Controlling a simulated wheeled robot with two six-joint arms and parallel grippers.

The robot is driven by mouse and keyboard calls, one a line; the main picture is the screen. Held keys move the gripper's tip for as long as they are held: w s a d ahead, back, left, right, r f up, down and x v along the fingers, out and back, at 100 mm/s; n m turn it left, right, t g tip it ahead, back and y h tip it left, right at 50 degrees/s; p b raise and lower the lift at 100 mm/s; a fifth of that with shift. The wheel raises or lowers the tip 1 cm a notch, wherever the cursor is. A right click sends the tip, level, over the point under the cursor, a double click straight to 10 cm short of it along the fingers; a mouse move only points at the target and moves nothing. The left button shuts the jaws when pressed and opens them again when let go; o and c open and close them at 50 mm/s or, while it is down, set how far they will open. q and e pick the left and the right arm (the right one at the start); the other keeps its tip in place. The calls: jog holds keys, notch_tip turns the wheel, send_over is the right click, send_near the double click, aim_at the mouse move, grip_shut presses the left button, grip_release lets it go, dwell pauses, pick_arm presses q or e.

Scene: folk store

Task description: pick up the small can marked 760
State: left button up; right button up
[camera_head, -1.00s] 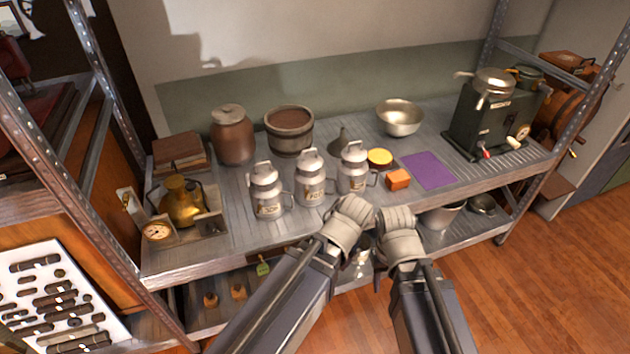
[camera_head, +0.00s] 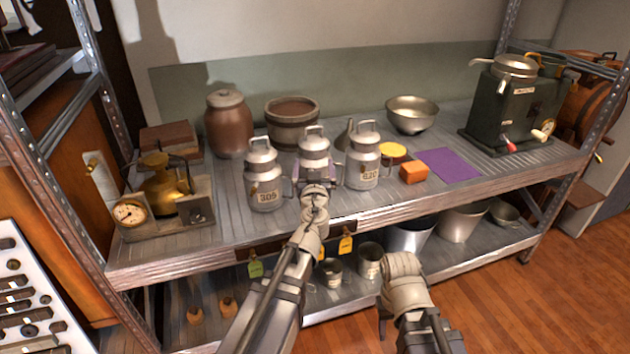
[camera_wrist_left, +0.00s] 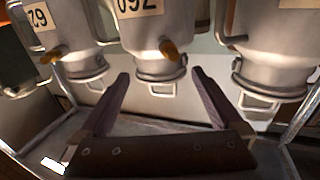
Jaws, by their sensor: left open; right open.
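The can marked 760 (camera_head: 314,148) is the middle of three grey metal cans on the upper shelf. Its label is hidden by my left gripper in the head view. In the left wrist view the can (camera_wrist_left: 150,58) hangs upside down in the picture, its label inverted. My left gripper (camera_head: 316,186) is in front of this can, open and empty. In the left wrist view its fingers (camera_wrist_left: 160,76) stand apart, one either side of the can's lid end in the picture; contact cannot be seen. My right gripper (camera_head: 386,312) hangs low before the shelf, its fingers mostly hidden.
The 305 can (camera_head: 264,175) stands close on the left and the 620 can (camera_head: 362,160) close on the right. An orange block (camera_head: 414,173), a yellow disc (camera_head: 393,149) and a purple mat (camera_head: 443,165) lie further right. A wooden bucket (camera_head: 291,128) stands behind.

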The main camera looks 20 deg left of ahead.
aim_at(314, 157)
pick_arm(q)
jog(key=shift+x, duration=4)
jog(key=shift+s+f, duration=0.1)
grip_shut()
